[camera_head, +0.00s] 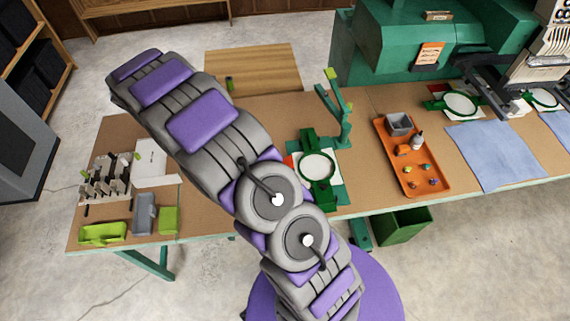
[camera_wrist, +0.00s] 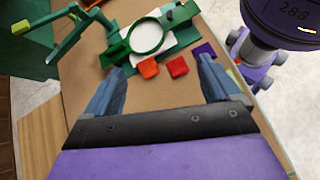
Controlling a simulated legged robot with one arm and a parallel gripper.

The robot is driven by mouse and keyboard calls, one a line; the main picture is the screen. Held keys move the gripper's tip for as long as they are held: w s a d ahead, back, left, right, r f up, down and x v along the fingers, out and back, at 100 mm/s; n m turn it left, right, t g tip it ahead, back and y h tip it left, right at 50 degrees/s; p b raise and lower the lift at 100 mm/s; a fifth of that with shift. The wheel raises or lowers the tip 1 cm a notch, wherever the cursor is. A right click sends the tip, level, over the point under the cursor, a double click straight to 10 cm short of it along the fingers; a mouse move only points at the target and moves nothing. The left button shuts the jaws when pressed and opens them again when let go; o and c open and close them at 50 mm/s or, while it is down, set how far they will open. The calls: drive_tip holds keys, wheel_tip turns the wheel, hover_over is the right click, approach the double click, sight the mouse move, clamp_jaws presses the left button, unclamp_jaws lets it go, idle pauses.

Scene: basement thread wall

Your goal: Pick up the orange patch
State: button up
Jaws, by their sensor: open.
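The orange patch (camera_wrist: 148,67) lies flat on the brown tabletop (camera_wrist: 165,96) in the wrist view, close to the green hoop frame with its white round centre (camera_wrist: 146,37). A red patch (camera_wrist: 178,66) lies just right of it, and a purple patch (camera_wrist: 205,50) lies farther right. My gripper (camera_wrist: 160,64) is open, its two blue-grey fingers spread wide. In the picture, the orange and red patches appear between the fingertips; the height above them is hard to judge. Nothing is held. In the head view my arm covers much of the patch area.
A green stand (camera_head: 338,110) rises beside the hoop frame (camera_head: 316,167). An orange tray (camera_head: 428,178) with small items and a blue cloth (camera_head: 492,153) lie to the right. A spool rack (camera_head: 105,180) and green bins (camera_head: 103,234) occupy the left end. A green machine (camera_head: 405,45) stands behind.

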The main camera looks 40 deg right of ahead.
drive_tip(key=w+d+f+n+h, duration=0.1)
drive_tip(key=w+f+n+h, duration=0.45)
drive_tip(key=f, duration=0.85)
drive_tip(key=m+y+b, duration=0.2)
approach(292, 160)
drive_tip(key=shift+s+d+f, duration=0.2)
drive_tip(key=shift+d+f, duration=0.25)
drive_tip(key=shift+s+d+f, duration=0.2)
drive_tip(key=shift+d+f, duration=0.2)
drive_tip(key=shift+f, duration=0.05)
drive_tip(key=shift+r+b+x, duration=0.15)
drive_tip(key=shift+b+x, duration=0.2)
drive_tip(key=shift+x, duration=1)
drive_tip(key=shift+r+b+x, duration=0.15)
drive_tip(key=shift+b+x, duration=0.2)
drive_tip(key=shift+x, duration=1)
drive_tip(key=shift+s, duration=0.2)
drive_tip(key=shift+g, duration=0.3)
drive_tip(key=c, duration=1.2)
drive_tip(key=shift+r, duration=0.1)
